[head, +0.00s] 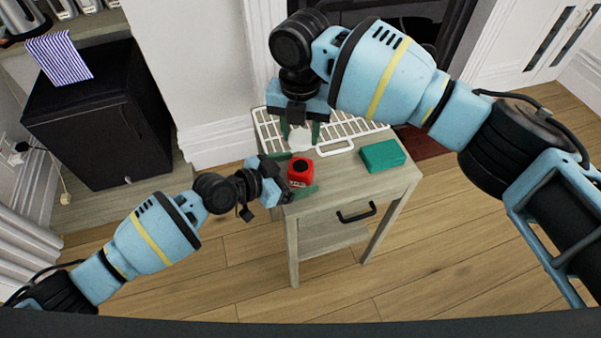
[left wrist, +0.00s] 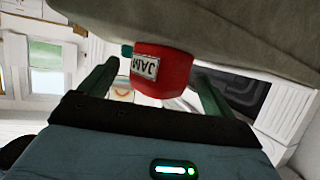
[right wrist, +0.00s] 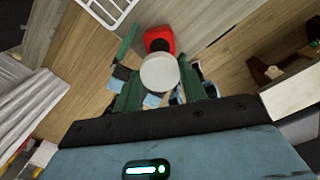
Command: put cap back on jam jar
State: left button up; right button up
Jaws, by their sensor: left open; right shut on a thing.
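The red jam jar (head: 301,173) stands on a small wooden table (head: 385,181), its dark round top uncovered. The left wrist view shows the jar (left wrist: 170,80) with its JAM label. My left gripper (head: 297,176) is open, with a finger on either side of the jar; I cannot tell if they touch it. My right gripper (head: 300,132) is shut on the white round cap (right wrist: 159,73), behind the jar in the head view. In the right wrist view the cap overlaps the lower part of the jar (right wrist: 160,39).
A green block (head: 382,156) lies at the right of the tabletop. A white wire rack (head: 350,136) lies along the table's back. A black cabinet (head: 95,125) stands at the left. The tabletop's front right is clear.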

pick_arm(q)
jog(key=shift+x, duration=0.95)
jog(key=shift+c, duration=0.2)
jog(key=c, duration=1.4)
jog(key=shift+c, duration=0.2)
pick_arm(e)
send_over(300, 166)
jog(key=shift+f, duration=2.45)
